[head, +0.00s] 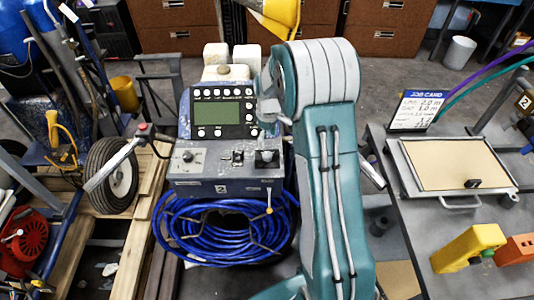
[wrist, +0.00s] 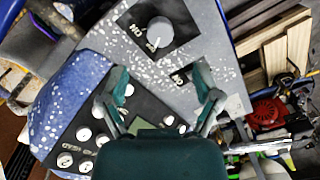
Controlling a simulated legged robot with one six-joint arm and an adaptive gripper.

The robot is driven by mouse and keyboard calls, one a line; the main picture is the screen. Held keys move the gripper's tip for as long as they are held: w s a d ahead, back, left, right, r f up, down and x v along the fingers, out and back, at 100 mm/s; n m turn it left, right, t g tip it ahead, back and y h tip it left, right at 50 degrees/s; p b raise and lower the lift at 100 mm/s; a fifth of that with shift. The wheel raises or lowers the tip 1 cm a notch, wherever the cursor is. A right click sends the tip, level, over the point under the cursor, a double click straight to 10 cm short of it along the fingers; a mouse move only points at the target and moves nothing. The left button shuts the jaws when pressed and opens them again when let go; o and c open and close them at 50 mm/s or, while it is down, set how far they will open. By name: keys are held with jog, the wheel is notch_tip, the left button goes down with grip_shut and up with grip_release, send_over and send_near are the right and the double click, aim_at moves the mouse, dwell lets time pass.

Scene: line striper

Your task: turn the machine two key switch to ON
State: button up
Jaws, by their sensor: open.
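Machine two (head: 222,188), marked 2, stands left of my arm in the head view. Its sloped panel has a green screen (head: 219,116) and several round buttons. A round grey knob on a black plate (head: 267,157) sits at the right of its front deck. This knob (wrist: 159,32) shows larger in the wrist view, with ON lettering beside it; it looks like the key switch. A smaller switch (head: 237,157) sits in the deck's middle. My gripper (wrist: 163,90) is open and empty above the machine, its fingers apart, with the knob beyond the fingertips. The right finger partly hides the smaller switch.
A coil of blue hose (head: 225,228) hangs below the deck. A lever with a black grip (head: 120,165) sticks out at the machine's left. A grey table (head: 450,215) with a framed board and yellow block is at the right. Wooden planks (head: 140,220) lie left of the machine.

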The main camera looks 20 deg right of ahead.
aim_at(267, 154)
notch_tip(267, 154, down, 8)
jog(key=shift+s+r, duration=0.1)
jog(key=shift+r, duration=0.15)
jog(key=shift+a, duration=0.1)
grip_shut()
